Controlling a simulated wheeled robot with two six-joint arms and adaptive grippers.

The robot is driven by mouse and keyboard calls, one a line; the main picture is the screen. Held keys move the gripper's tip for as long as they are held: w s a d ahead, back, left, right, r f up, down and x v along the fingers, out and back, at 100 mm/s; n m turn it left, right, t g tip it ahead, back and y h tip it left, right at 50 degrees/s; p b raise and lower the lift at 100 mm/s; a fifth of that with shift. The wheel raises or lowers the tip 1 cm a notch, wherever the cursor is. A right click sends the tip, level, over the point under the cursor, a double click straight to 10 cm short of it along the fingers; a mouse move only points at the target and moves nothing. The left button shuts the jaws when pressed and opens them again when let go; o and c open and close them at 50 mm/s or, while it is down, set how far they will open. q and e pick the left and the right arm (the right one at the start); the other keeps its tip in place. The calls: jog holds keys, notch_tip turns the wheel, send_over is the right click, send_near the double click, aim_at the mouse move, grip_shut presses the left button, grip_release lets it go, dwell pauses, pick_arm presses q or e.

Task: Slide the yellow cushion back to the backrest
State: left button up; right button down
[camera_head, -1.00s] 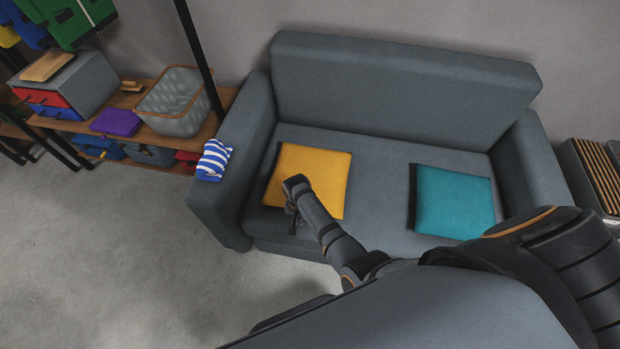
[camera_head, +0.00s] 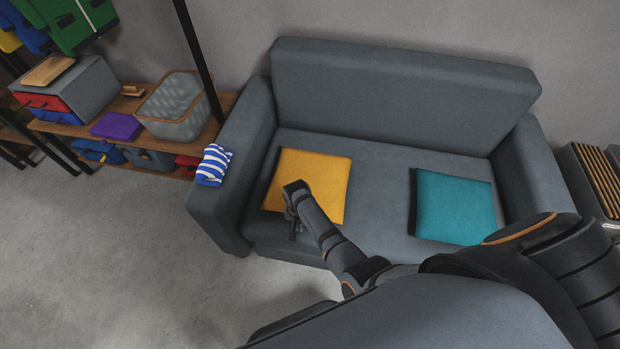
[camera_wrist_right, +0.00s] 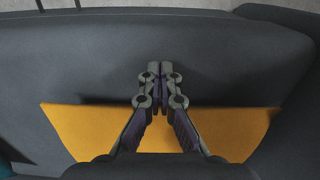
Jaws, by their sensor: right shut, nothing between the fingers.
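The yellow cushion (camera_head: 318,173) lies flat on the left part of the grey sofa's seat. A strip of bare seat separates its far edge from the backrest (camera_head: 400,95). My right gripper (camera_head: 293,236) points down at the cushion's front edge, and the arm hides part of that edge. In the right wrist view the right gripper (camera_wrist_right: 160,75) is shut and empty, its tips over dark sofa fabric just beyond the edge of the yellow cushion (camera_wrist_right: 235,125). Whether the fingers touch the cushion I cannot tell. My left gripper is out of view.
A teal cushion (camera_head: 454,205) lies on the right part of the seat. A blue-and-white striped cloth (camera_head: 213,166) rests on the left armrest (camera_head: 245,140). A slatted box (camera_head: 598,180) is at the right.

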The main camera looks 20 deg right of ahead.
dwell(0.4)
jog(key=shift+f+b, duration=0.6)
jog(key=shift+f, duration=0.2)
jog(key=shift+r, duration=0.15)
jog(key=shift+r+p, duration=0.3)
jog(key=shift+p, duration=0.35)
jog(key=shift+w+d+f+b, duration=0.1)
jog(key=shift+w+d+b, duration=0.3)
jog(key=shift+w, duration=0.15)
jog(key=shift+w+d+b, duration=0.25)
jog(key=shift+w+d, duration=0.1)
jog(key=shift+w, duration=0.25)
jog(key=shift+w+d+b, duration=0.2)
jog(key=shift+w+d, duration=0.15)
jog(key=shift+w, duration=0.2)
